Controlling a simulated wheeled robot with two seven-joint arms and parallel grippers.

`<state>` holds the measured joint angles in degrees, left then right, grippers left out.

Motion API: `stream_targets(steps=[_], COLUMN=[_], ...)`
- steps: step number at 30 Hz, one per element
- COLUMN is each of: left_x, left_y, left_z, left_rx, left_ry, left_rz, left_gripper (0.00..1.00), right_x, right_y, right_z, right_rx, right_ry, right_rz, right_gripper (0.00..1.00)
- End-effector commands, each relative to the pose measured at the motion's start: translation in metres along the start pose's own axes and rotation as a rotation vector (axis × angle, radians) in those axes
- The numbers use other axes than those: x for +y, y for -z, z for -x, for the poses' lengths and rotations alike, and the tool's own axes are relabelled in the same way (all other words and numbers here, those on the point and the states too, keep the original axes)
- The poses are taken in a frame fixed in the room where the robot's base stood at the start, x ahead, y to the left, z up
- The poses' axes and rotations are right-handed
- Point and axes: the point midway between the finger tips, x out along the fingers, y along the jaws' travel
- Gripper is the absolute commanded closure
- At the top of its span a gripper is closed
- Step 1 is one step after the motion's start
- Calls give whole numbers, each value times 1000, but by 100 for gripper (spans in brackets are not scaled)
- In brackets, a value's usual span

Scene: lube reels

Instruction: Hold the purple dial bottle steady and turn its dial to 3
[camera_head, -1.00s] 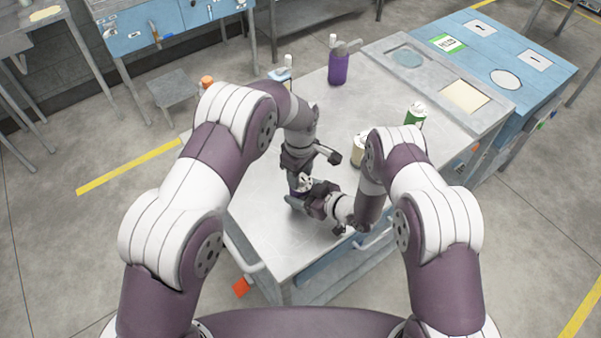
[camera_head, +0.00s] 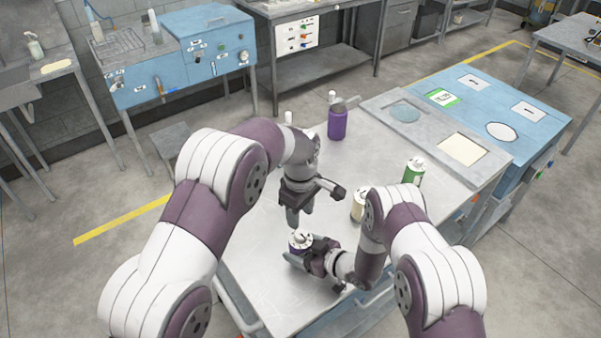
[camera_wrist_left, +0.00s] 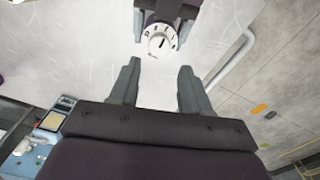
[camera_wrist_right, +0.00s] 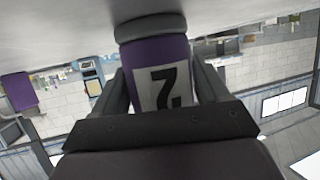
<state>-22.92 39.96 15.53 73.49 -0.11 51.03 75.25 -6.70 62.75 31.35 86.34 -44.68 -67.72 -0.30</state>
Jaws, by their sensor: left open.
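The purple dial bottle (camera_head: 300,240) stands on the grey table with its white dial facing up. My right gripper (camera_head: 312,257) is shut around its body. In the right wrist view the purple body (camera_wrist_right: 133,80) sits between both fingers, with a white label bearing a large black figure. The white dial (camera_wrist_left: 160,42) shows in the left wrist view with dark marks; I cannot read its setting. My left gripper (camera_head: 313,203) is open and empty above the bottle. Its fingertips (camera_wrist_left: 160,68) point toward the dial and stay apart from it.
A cream bottle (camera_head: 358,206) and a green bottle (camera_head: 413,172) stand right of my grippers. Another purple bottle (camera_head: 338,124) stands at the table's back. A blue bench with grey panels (camera_head: 480,110) adjoins on the right. The table's left front (camera_head: 255,250) is clear.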

Motion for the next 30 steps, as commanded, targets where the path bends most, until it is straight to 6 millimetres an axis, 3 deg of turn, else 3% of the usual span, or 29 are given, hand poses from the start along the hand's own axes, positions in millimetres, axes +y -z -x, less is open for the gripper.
stream_targets(steps=[1,2,11,21,26,28,30], left_x=[0,0,0,0,0,-7,-29], left_y=[0,0,0,0,0,5,16], left_z=[0,0,0,0,0,2,7], left_rx=[0,0,0,0,0,1,5], left_ry=[0,0,0,0,-1,-6,-15], left_rz=[0,0,0,0,-1,-28,-107], left_gripper=[53,53,53,53,53,53,53], right_x=[0,0,1,1,2,10,33], right_y=[0,0,0,0,0,1,4], right_z=[0,0,8,92,115,119,124], right_rx=[0,0,0,1,-2,-45,-169], right_ry=[0,0,-1,-4,-3,-26,-100], right_rz=[0,0,-1,-3,0,9,18], right_gripper=[7,0,0,0,0,0,0])
